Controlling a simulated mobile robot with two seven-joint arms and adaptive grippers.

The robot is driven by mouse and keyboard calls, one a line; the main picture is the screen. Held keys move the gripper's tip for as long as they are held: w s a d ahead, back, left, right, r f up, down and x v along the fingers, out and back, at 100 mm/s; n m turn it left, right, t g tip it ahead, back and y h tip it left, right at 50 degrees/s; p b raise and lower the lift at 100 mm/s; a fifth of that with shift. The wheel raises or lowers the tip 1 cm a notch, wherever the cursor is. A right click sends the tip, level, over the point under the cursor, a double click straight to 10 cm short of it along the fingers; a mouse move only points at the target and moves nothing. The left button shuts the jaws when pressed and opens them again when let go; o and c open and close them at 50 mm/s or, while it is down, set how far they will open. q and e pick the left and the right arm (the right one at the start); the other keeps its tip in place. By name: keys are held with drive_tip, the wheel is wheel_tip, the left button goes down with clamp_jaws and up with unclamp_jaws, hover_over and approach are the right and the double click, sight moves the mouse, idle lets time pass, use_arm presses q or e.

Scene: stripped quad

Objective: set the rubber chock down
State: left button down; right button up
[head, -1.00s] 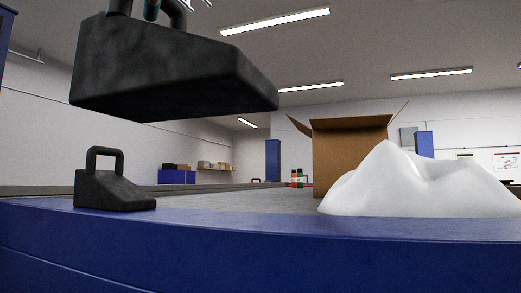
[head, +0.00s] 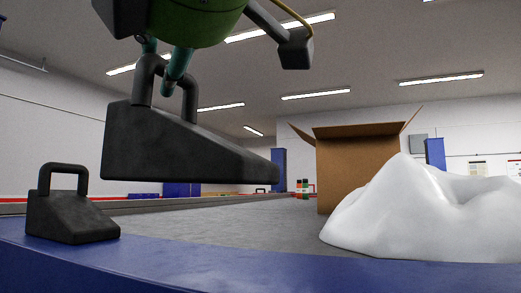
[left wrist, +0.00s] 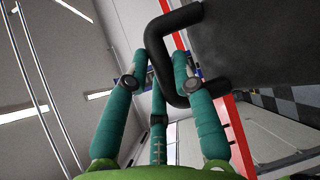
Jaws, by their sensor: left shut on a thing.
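A large dark grey rubber chock (head: 165,150), a wedge with a loop handle, hangs in the upper left of the head view. My left gripper (head: 165,66) has its teal fingers on the handle and holds the chock above the grey bench top (head: 225,226). In the left wrist view, the three fingers (left wrist: 160,82) close around the black handle (left wrist: 156,42), and the chock body (left wrist: 260,40) fills the upper right. A gap seems to show below the chock, but its height is hard to tell. My right gripper is not in view.
A second, similar chock (head: 70,215) stands at the left by the blue front edge (head: 220,268). A white lumpy mound (head: 420,215) lies at the right, before an open cardboard box (head: 350,165). Grey surface between them is clear.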

use_arm(q)
drive_tip(key=w+a+f+p, duration=0.1)
drive_tip(key=w+f, duration=0.6)
drive_tip(key=f, duration=0.1)
drive_tip(key=shift+w+a+f+p, duration=0.2)
drive_tip(key=shift+w+f+p, duration=0.1)
drive_tip(key=shift+w+p, duration=0.05)
drive_tip(key=c, duration=1)
unclamp_jaws()
drive_tip(key=shift+s, duration=0.1)
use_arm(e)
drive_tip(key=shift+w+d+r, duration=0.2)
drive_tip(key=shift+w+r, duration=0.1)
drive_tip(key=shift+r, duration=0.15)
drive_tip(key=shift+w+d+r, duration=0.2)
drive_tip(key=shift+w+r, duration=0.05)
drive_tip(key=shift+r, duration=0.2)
use_arm(q)
drive_tip(key=shift+d, duration=0.1)
